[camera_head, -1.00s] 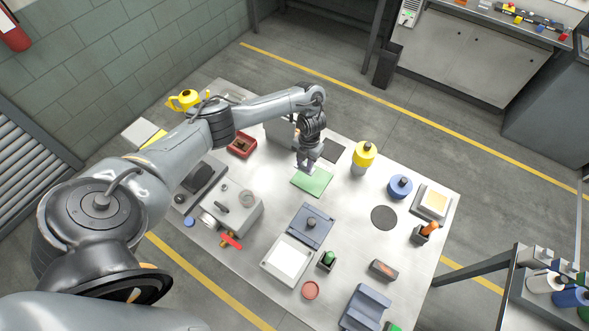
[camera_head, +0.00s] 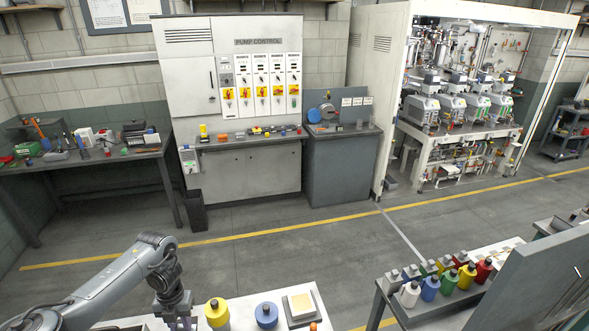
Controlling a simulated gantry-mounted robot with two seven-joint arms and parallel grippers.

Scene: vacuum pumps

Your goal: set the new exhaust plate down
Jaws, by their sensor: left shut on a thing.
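My left gripper (camera_head: 180,322) is at the bottom edge of the head view, pointing down, left of the yellow-topped bottle. It is shut, but its fingertips and what they hold are cut off by the frame edge. The new exhaust plate cannot be made out now. The green mat that was under the gripper earlier is also out of view. My right gripper is not in view.
On the table's far edge stand a yellow bottle (camera_head: 217,313), a blue round container (camera_head: 266,315) and a tray with a cream pad (camera_head: 301,305). A rack of coloured bottles (camera_head: 447,285) stands right. The pump control cabinet (camera_head: 232,70) is far behind, across open floor.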

